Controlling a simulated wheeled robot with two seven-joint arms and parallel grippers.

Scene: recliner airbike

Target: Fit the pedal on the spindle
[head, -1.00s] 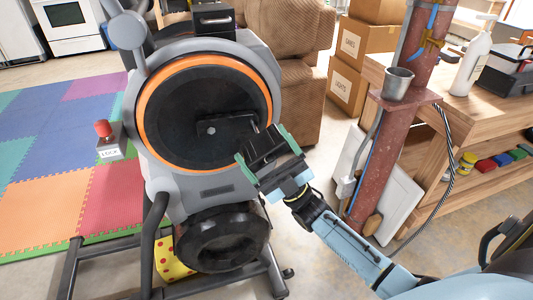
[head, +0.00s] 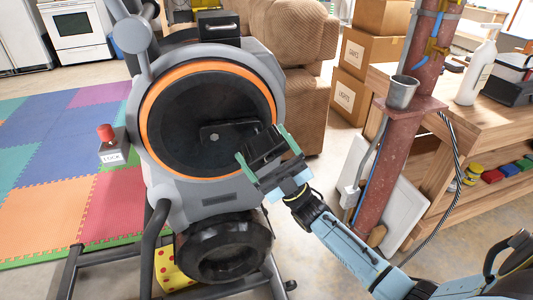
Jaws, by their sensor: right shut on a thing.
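The black pedal (head: 264,148) is held between the green-edged fingers of my right gripper (head: 267,152), which is shut on it. The pedal is in front of the right part of the bike's black disc (head: 178,122), which has an orange ring. A dark crank arm (head: 222,132) runs from the disc's middle to the right, toward the pedal. The spindle at the crank's end is hidden behind the pedal and gripper, so I cannot tell whether the pedal touches it. My left gripper is not in view.
A red knob on a grey lock box (head: 112,150) is left of the bike. A rusty post with a metal cup (head: 401,92) and a wooden workbench (head: 490,128) are at right. A brown recliner (head: 298,70) stands behind. Bare floor shows below the gripper.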

